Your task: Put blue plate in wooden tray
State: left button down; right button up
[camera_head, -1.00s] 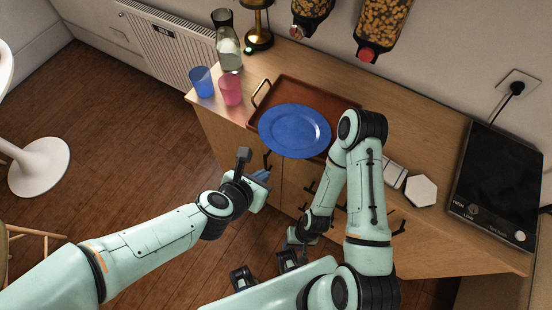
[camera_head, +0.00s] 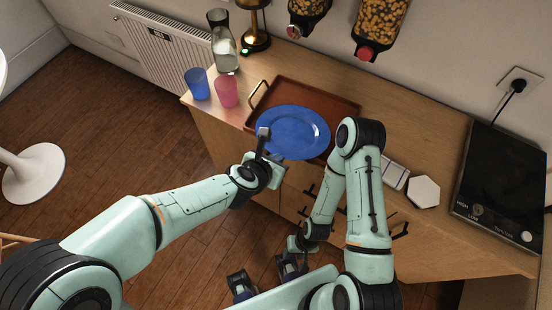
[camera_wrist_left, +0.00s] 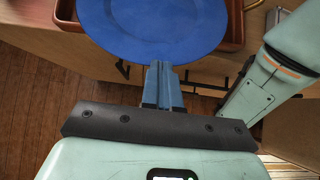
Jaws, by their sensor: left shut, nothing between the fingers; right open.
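The blue plate (camera_head: 293,130) lies over the reddish-brown wooden tray (camera_head: 335,97) on the counter. Its near edge overhangs the tray's front side, which it hides; the plate (camera_wrist_left: 155,25) and a corner of the tray (camera_wrist_left: 66,14) also show in the left wrist view. My left gripper (camera_head: 277,160) is at the plate's near edge, fingers shut and empty. In the left wrist view its fingertips (camera_wrist_left: 161,66) are right by the rim; I cannot tell whether they touch it. My right gripper (camera_head: 294,244) is low in front of the cabinet, open and away from the plate.
A blue cup (camera_head: 197,84), a pink cup (camera_head: 227,92) and a glass carafe (camera_head: 224,45) stand left of the tray. A white hexagonal item (camera_head: 423,192) and a black hob (camera_head: 502,190) are to the right. Food dispensers (camera_head: 381,25) hang above.

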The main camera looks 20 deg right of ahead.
aim_at(289, 146)
pick_arm(q)
jog(key=w+d+p, duration=0.1)
jog(key=d, duration=0.1)
jog(key=w+d+p, duration=0.1)
jog(key=w, duration=0.1)
jog(key=w+d, duration=0.1)
jog(key=d, duration=0.1)
jog(key=shift+w+d+r+p, duration=0.15)
jog(key=shift+w+d+p, duration=0.15)
jog(key=shift+p, duration=0.1)
jog(key=shift+w+d, duration=0.2)
jog(key=shift+d, duration=0.1)
pick_arm(e)
jog(key=r, duration=0.1)
jog(key=w+r, duration=0.1)
jog(key=r, duration=0.1)
jog(key=shift+w+r, duration=0.2)
jog(key=shift+w, duration=0.1)
pick_arm(q)
jog(key=shift+s, duration=0.1)
jog(key=shift+a, duration=0.1)
